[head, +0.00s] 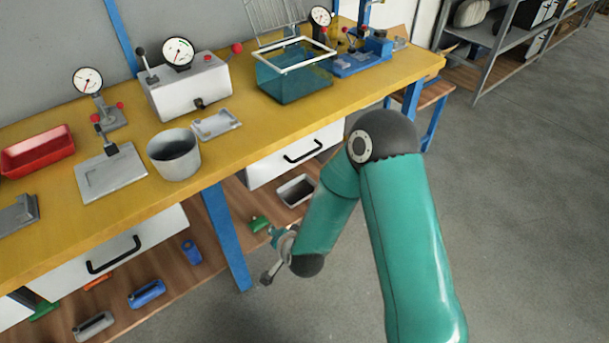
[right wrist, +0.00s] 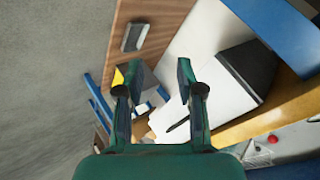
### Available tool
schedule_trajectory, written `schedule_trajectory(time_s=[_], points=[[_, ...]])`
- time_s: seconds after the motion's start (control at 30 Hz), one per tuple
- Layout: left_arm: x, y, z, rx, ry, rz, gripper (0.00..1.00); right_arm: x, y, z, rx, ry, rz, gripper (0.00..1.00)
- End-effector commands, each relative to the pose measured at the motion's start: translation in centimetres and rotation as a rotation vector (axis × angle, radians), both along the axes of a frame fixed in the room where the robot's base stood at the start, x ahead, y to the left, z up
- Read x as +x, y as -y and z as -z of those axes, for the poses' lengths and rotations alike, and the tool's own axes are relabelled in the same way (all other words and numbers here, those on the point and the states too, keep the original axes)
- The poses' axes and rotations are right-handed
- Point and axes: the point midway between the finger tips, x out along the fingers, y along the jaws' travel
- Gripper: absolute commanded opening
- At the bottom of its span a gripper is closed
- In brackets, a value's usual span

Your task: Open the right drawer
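The right drawer (head: 265,172) is a white front under the yellow bench, with a black bar handle (head: 302,151). It looks closed, its front close under the bench edge. My right gripper (head: 278,248) hangs below and to the left of that handle, apart from the drawer, beside the lower shelf. In the right wrist view the gripper (right wrist: 158,70) has its two fingers spread with nothing between them. A white panel (right wrist: 195,50) lies beyond the fingers; I cannot tell for certain which drawer face it is. My left gripper is not in view.
The left drawer (head: 150,238), with its own black handle, is to the left beyond a blue bench leg (head: 226,235). A grey bin (head: 296,190) stands on the wooden lower shelf. A teal tank (head: 290,85) and gauges stand on the bench. The grey floor (head: 520,210) at right is clear.

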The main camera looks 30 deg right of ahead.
Motion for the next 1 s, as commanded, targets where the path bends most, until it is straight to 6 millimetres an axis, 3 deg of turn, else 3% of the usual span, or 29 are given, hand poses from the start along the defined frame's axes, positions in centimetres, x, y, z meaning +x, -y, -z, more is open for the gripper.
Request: schedule_trajectory(time_s=[0.03, 0.13, 0.3, 0.5, 0.67, 1.0], points=[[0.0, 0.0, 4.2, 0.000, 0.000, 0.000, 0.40, 2.0, 1.5, 1.1, 0.013, 0.115, 0.120, 0.37], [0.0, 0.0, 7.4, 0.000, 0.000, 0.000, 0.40, 4.2, 4.4, -1.2, 0.054, 0.326, 0.346, 0.37], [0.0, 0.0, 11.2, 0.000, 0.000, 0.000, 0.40, 4.9, 8.0, -4.7, 0.121, 0.609, 0.612, 0.37], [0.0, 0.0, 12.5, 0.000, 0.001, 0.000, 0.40, 4.4, 9.8, -7.0, 0.161, 0.760, 0.742, 0.37], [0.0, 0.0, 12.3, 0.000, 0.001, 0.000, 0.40, 5.2, 10.8, -7.3, 0.164, 0.774, 0.757, 0.37], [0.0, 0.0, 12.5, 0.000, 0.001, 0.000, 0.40, 10.0, 15.0, -6.3, 0.162, 0.771, 0.755, 0.37]])
